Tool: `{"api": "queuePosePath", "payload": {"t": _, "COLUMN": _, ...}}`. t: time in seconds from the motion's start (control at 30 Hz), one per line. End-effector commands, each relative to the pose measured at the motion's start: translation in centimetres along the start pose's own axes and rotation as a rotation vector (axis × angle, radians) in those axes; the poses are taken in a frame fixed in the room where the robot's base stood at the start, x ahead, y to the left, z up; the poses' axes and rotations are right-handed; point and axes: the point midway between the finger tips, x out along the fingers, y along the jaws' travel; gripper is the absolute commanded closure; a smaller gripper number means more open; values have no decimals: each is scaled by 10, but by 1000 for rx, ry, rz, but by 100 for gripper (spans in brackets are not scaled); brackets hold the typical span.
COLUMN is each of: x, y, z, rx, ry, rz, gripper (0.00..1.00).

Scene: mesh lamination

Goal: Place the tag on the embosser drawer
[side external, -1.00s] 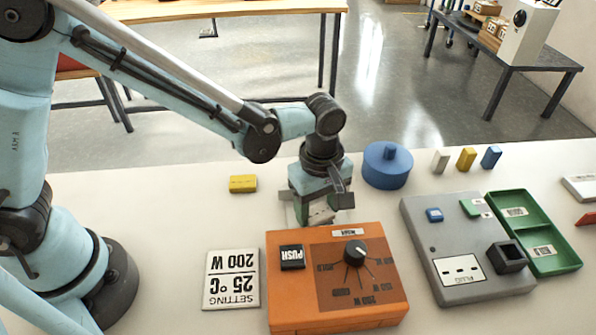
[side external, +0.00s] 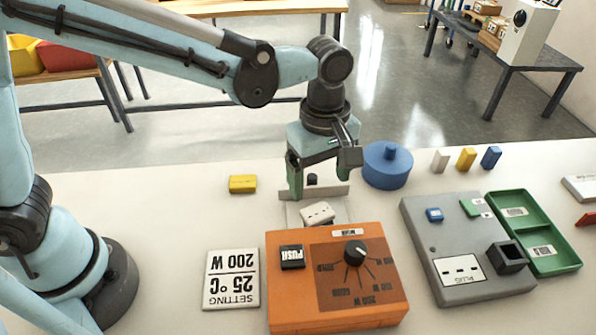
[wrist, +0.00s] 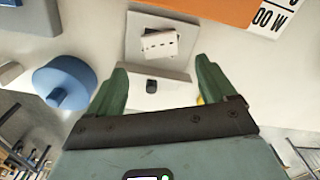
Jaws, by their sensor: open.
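The tag (side external: 318,213) is a small white block with a row of dark marks on top. It lies slightly turned on the pale grey drawer (side external: 294,215) behind the orange box (side external: 290,318). The wrist view also shows the tag (wrist: 159,43) on the drawer floor (wrist: 135,55). The drawer's upright front panel carries a small black knob (wrist: 152,86). My gripper (side external: 322,178) is open and empty above the drawer's front panel, apart from the tag. Both green fingers show in the wrist view (wrist: 160,80), with the tag beyond their tips.
A blue round container (side external: 388,168) stands close to the right of my gripper. A yellow block (side external: 243,184) lies to the left. A white setting card (side external: 232,290) lies beside the orange box. A grey plug box (side external: 440,235) and green tray (side external: 560,262) stand at right.

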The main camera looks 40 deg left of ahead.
Motion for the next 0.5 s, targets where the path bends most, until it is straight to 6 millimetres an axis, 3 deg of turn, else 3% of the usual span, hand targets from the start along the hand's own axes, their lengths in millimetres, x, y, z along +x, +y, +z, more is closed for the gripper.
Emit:
{"api": "queuePosePath", "payload": {"t": 0.2, "x": -32, "y": 0, "z": 0, "rx": 0, "ry": 0, "rz": 0, "gripper": 16}}
{"api": "queuePosePath", "payload": {"t": 0.5, "x": -50, "y": -5, "z": -10, "rx": 43, "ry": -1, "rz": 24, "gripper": 16}}
